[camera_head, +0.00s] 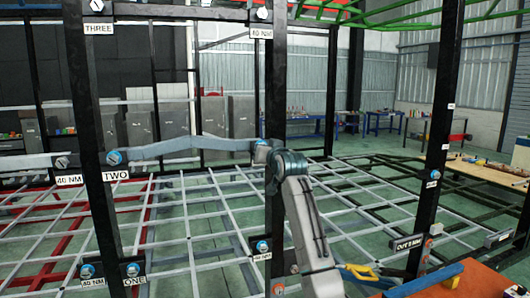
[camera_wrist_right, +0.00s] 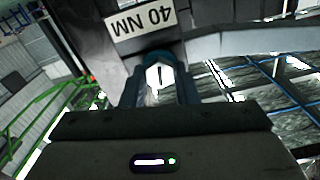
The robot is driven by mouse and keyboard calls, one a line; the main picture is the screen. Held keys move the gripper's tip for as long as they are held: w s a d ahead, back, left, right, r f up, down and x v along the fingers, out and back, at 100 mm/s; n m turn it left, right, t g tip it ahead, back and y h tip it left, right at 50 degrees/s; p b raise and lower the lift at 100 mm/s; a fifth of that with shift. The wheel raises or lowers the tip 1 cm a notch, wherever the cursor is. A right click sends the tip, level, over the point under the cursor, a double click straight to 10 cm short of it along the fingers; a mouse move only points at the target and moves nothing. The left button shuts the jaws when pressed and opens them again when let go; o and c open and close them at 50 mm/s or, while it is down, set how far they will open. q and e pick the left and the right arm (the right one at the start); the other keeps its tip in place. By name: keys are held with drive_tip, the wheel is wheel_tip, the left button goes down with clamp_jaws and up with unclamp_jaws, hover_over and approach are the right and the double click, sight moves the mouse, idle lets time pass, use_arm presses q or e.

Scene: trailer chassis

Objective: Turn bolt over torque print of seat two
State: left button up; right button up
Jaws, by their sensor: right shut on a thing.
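The seat two sign TWO (camera_head: 116,174) is on the left dark post, under a blue-collared bolt (camera_head: 114,157). A 40 NM print (camera_head: 69,180) is beside it, under another bolt (camera_head: 62,162). A grey bar (camera_head: 185,147) runs from there to the middle post. My right gripper (camera_head: 271,157) is at that bar's right end. In the right wrist view its jaws are shut on a bolt (camera_wrist_right: 160,74) with a pale, dark-marked head in a blue collar. A 40 NM print (camera_wrist_right: 141,26) appears upside down beside this bolt. My left gripper is not in view.
Sign THREE (camera_head: 98,28) is above and sign ONE (camera_head: 132,269) below, with more bolts and 40 NM prints. A right dark post (camera_head: 437,140) stands beside my arm. A yellow-handled tool (camera_head: 358,272) is at the lower right. Pale lattice bars (camera_head: 200,215) cover the floor behind.

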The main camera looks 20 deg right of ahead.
drive_tip(key=n, duration=0.3)
drive_tip(key=n+b, duration=0.1)
drive_tip(key=n, duration=0.2)
drive_tip(key=shift+s+d+r, duration=0.1)
drive_tip(key=shift+r, duration=0.1)
drive_tip(key=shift+c, duration=0.2)
drive_tip(key=n, duration=0.5)
drive_tip(key=shift+r+n+b, duration=0.15)
drive_tip(key=shift+n+b, duration=0.15)
drive_tip(key=shift+n, duration=0.1)
drive_tip(key=o, duration=1)
drive_tip(key=shift+c, duration=0.2)
drive_tip(key=shift+o, duration=0.2)
drive_tip(key=shift+w+d+f, duration=0.1)
drive_tip(key=shift+w+f, duration=0.2)
drive_tip(key=shift+f, duration=0.1)
drive_tip(key=s+b, duration=0.5)
drive_tip(key=s, duration=0.5)
drive_tip(key=shift+s+d, duration=0.2)
drive_tip(key=shift+s, duration=0.2)
